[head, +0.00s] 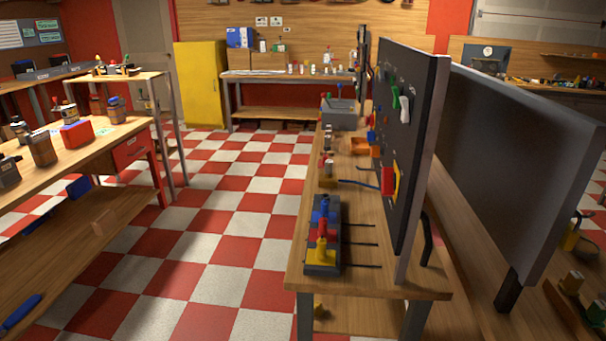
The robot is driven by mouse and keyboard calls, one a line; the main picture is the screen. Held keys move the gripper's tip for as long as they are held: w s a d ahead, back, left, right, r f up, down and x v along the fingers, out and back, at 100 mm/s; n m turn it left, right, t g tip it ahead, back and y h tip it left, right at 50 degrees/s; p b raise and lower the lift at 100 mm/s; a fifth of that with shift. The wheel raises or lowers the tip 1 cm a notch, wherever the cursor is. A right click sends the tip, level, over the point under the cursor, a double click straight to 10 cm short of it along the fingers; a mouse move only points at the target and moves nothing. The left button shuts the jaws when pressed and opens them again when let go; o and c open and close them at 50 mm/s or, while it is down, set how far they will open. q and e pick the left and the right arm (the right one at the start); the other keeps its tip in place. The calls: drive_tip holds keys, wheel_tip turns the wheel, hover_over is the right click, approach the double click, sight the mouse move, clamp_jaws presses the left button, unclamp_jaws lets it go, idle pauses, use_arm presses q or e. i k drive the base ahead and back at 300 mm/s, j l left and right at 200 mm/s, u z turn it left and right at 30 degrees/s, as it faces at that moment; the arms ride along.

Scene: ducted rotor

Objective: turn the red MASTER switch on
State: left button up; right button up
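No switch marked MASTER can be made out from here. On the near end of the middle workbench (360,281) stands a dark block (333,262) with a blue, a red (322,229) and a yellow part (320,256) in a row. I cannot tell whether the red part is a switch. A panel beside it carries a small red and yellow item (389,181), too small to identify. Neither of my grippers shows in this view.
A checkered floor aisle (225,225) lies open between the left workbench (95,150) and the middle one. A tall dark pegboard (425,120) stands along the middle bench. A yellow cabinet (200,85) and a back bench (290,75) stand at the far wall.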

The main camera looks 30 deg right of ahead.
sight(389, 177)
drive_tip(key=i+z, duration=0.2)
drive_tip(key=z, duration=0.2)
drive_tip(key=i+z, duration=0.2)
drive_tip(key=z, duration=0.2)
drive_tip(key=i+z, duration=0.15)
drive_tip(key=z, duration=0.25)
drive_tip(key=i+j+z, duration=0.15)
drive_tip(key=z, duration=0.25)
